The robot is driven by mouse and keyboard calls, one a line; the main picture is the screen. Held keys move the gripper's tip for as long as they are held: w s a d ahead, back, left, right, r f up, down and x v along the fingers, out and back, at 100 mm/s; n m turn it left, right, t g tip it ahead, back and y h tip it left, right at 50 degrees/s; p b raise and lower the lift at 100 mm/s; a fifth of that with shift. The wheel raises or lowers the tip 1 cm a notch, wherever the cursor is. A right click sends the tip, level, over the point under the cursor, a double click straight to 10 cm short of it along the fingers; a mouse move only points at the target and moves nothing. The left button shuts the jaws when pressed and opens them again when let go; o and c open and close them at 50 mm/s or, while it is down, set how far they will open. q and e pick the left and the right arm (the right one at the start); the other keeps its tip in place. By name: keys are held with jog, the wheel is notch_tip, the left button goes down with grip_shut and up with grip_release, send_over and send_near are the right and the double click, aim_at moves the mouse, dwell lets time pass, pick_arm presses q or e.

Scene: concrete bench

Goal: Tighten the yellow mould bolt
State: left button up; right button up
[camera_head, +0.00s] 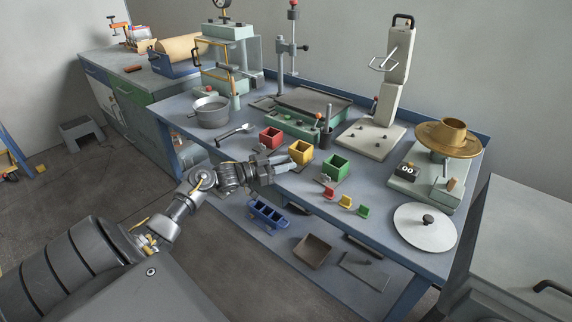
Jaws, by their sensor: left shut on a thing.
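The yellow mould (301,151) is an open-topped cube near the bench's front edge, between the red mould (271,137) and the green mould (335,167). My left gripper (289,162) reaches in from the left, its fingertips at the yellow mould's front left side. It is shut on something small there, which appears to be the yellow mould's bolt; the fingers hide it. My right gripper is not in view.
Small red (329,193), yellow (345,201) and green (364,211) pieces lie in front of the moulds. A scoop (235,132) and metal pot (211,112) stand left. A scale with a brown pan (447,137) and a white disc (424,228) stand right.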

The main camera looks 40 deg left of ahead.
pick_arm(q)
jog(key=o, duration=1)
jog(key=v, duration=1.1)
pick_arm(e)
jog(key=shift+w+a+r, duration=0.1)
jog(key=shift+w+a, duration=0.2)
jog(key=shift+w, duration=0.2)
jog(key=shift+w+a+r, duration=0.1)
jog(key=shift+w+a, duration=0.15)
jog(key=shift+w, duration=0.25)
pick_arm(q)
jog(key=shift+w, duration=0.1)
jog(key=shift+c, duration=0.3)
